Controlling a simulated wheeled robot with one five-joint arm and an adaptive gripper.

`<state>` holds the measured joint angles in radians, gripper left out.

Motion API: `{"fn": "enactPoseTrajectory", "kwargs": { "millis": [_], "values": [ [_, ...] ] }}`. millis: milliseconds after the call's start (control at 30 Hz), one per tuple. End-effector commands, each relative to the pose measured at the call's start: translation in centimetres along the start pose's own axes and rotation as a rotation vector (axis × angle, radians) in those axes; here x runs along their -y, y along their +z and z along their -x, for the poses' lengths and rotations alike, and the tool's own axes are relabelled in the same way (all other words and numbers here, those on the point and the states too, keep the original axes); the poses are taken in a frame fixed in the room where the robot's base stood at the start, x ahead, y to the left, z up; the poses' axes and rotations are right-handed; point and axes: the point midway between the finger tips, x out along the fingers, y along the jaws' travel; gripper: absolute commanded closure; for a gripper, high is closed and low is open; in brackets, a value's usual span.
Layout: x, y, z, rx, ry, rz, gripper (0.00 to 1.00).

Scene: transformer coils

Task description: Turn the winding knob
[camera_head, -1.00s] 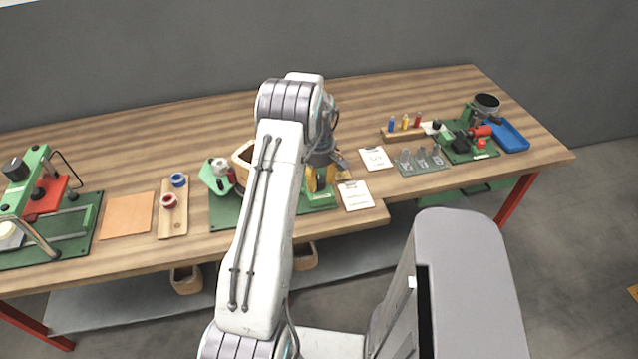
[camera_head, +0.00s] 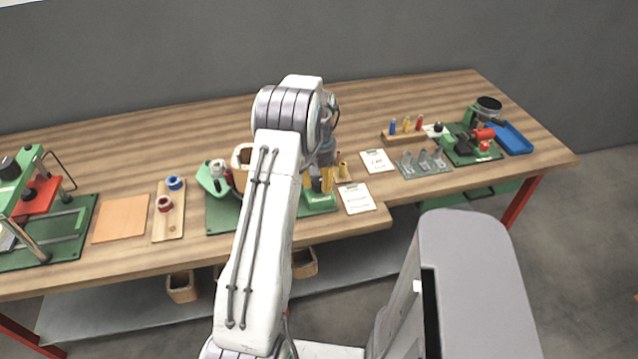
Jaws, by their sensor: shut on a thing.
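My gripper (camera_head: 318,182), with yellow fingers, points down at the right part of the green winding station (camera_head: 222,216) in the middle of the table. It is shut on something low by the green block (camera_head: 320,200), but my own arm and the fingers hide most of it. I cannot make out the winding knob itself. A small brass-coloured piece (camera_head: 343,170) shows just right of the fingers. The left part of the station shows a green bracket (camera_head: 208,180) with a white and red part.
A wooden tray (camera_head: 169,222) with a blue and a red coil stands left. Farther left are an orange mat (camera_head: 122,219) and a green-framed press (camera_head: 20,180). Right are white cards (camera_head: 357,198), a grey stand (camera_head: 424,163), a peg rack (camera_head: 405,136) and a blue tray (camera_head: 510,139).

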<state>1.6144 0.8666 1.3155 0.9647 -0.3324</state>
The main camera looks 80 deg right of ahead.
Motion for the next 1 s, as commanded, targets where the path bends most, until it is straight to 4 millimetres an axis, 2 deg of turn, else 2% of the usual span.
{"fn": "enactPoseTrajectory", "kwargs": {
  "millis": [300, 1000],
  "values": [
    [0.06, -0.47, 0.1, -0.015, 0.004, -0.151, 0.95],
    [-0.15, -0.5, 0.27, -0.018, 0.003, -0.378, 0.95]
  ]
}}
